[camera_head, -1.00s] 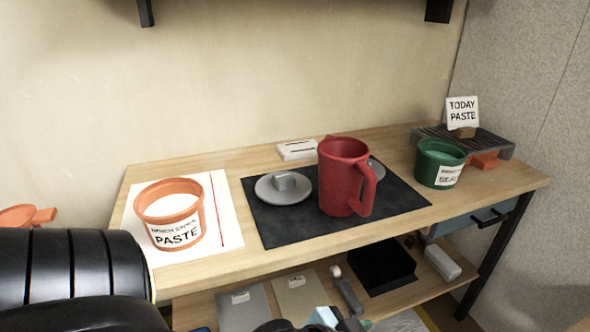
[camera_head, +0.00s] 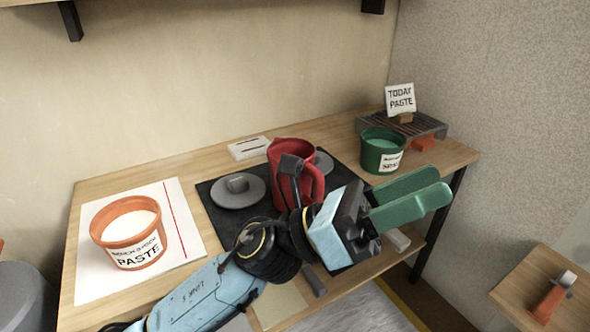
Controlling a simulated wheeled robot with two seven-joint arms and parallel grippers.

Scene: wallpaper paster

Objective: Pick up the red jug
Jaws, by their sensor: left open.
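The red jug (camera_head: 284,151) stands upright on the black mat (camera_head: 216,211) on the bench, its handle toward the right. My left arm crosses in front of it and hides part of its body and base. My left gripper (camera_head: 437,185) has green fingers and is open and empty. In the picture it lies to the right of the jug, pointing right, beyond the mat and over the bench's front right part. I cannot tell whether my arm touches the jug. My right gripper is not in view.
A grey disc with a block (camera_head: 250,191) lies left of the jug. An orange paste bucket (camera_head: 125,224) stands on a white sheet at left. A green bucket (camera_head: 379,158) stands behind my gripper, near a "TODAY PASTE" sign (camera_head: 400,98). A small wooden surface (camera_head: 518,284) is at lower right.

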